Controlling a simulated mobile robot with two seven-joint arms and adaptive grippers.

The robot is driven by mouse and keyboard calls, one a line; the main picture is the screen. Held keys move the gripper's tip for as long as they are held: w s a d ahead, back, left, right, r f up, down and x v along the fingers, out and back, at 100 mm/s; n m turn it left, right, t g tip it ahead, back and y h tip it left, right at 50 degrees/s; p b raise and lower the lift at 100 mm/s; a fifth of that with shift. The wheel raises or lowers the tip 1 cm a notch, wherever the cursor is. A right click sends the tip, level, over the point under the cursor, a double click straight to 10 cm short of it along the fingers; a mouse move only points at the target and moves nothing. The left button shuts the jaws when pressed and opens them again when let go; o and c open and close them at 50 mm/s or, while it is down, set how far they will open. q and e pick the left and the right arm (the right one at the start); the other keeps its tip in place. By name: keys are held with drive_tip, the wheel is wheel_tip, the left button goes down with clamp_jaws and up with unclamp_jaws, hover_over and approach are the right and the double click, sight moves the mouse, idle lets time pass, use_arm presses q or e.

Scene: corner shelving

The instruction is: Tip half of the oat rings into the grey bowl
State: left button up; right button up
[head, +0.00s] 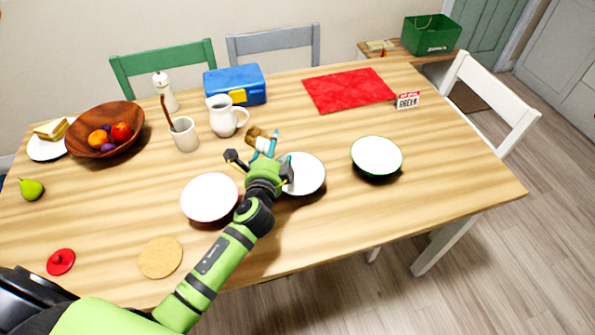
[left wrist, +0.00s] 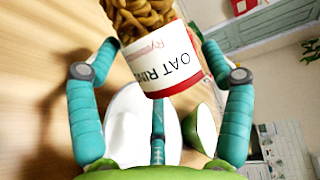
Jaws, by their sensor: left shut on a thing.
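My left gripper (head: 263,147) is shut on the oat rings tub (left wrist: 160,62), above the middle of the table. The tub is white with a red band and lettering, and brown rings fill its open end in the left wrist view. In the head view the tub is small and partly hidden by the fingers. Three bowls with pale insides stand on the table: a left bowl (head: 209,197), a middle bowl (head: 308,174) partly behind my gripper, and a right bowl (head: 377,156) with a dark green outside. I cannot tell which is the grey one. My right gripper is not in view.
Behind the gripper stand a white jug (head: 222,117), a utensil pot (head: 184,136) and a blue lunch box (head: 236,84). A fruit bowl (head: 84,150) is at left. A cork mat (head: 160,257) and red lid (head: 61,262) lie in front.

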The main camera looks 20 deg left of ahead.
sight(278, 151)
use_arm(q)
drive_tip(key=shift+d+r+m+t+y+b, duration=0.2)
drive_tip(key=shift+r+m+b, duration=0.2)
drive_tip(key=shift+m, duration=0.15)
drive_tip(key=shift+d+r+m+t+y+b, duration=0.1)
drive_tip(key=shift+d+r+m+t+b, duration=0.1)
drive_tip(key=shift+r+m+b, duration=0.25)
idle(2.8)
drive_tip(key=shift+s+d+r+m+t+y+b, duration=0.15)
drive_tip(key=shift+d+r+m+t+b, duration=0.2)
drive_tip(key=shift+m, duration=0.3)
drive_tip(key=shift+d+r+m+t+y+b, duration=0.1)
drive_tip(key=shift+r+m+t+y+b, duration=0.1)
drive_tip(key=shift+m+t+b, duration=0.35)
idle(3.0)
